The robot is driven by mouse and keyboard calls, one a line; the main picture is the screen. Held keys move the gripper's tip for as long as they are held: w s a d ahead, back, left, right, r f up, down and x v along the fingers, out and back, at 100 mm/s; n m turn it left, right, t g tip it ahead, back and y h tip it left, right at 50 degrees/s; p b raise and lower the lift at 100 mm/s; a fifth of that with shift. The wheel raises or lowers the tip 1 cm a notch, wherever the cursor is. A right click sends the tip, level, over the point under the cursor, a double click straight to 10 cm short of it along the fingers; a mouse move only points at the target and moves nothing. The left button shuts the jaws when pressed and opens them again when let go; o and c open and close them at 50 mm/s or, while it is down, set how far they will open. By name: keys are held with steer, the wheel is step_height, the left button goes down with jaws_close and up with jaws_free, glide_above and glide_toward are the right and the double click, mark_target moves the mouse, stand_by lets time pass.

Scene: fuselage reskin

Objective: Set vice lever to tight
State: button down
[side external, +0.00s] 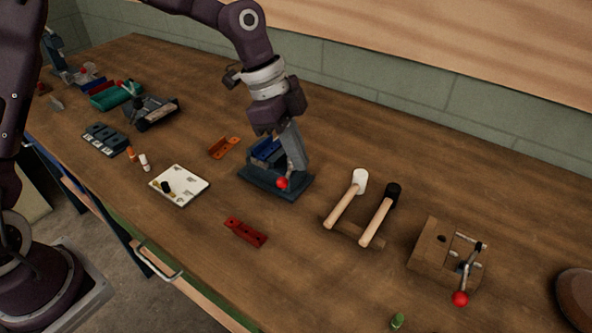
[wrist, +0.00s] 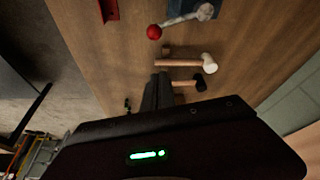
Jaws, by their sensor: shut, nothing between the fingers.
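A small blue-grey vice (side external: 262,182) sits mid-bench in the side view, its blue upper part partly behind my gripper. Its lever ends in a red ball (side external: 283,183). In the wrist view the vice (wrist: 195,8) is cut off by the top edge; its pale metal lever (wrist: 185,18) runs left to the red ball (wrist: 155,32). My gripper (side external: 301,169) points down over the vice's right side, close to the ball. In the wrist view my shut, empty fingers (wrist: 158,77) are apart from the ball. Contact with the lever cannot be told.
A white-headed mallet (side external: 345,199) and a black-headed mallet (side external: 379,216) lie right of the vice. A wooden block (side external: 432,250) with another red-ball lever (side external: 460,298) stands farther right. A red bracket (side external: 245,232) and a white board (side external: 179,186) lie in front. Bare wood lies between.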

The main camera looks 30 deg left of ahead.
steer(key=v, duration=0.5)
steer(key=shift+a+r, duration=0.15)
steer(key=shift+r, duration=0.1)
steer(key=s+a+r+n+t+y, duration=0.1)
steer(key=s+a+n, duration=0.3)
steer(key=s, duration=0.4)
steer(key=s+a+r+n+t+y, duration=0.1)
steer(key=s+a+r+n+t, duration=0.1)
steer(key=s+n, duration=0.4)
steer(key=s+a+r+n+t+y, duration=0.1)
steer(key=s+a+r+n, duration=0.2)
steer(key=s, duration=0.9)
steer(key=a+n, duration=0.2)
steer(key=shift+a+t+y, duration=0.3)
steer(key=shift+a+y, duration=0.05)
steer(key=shift+y, duration=0.05)
steer(key=shift+s, duration=0.15)
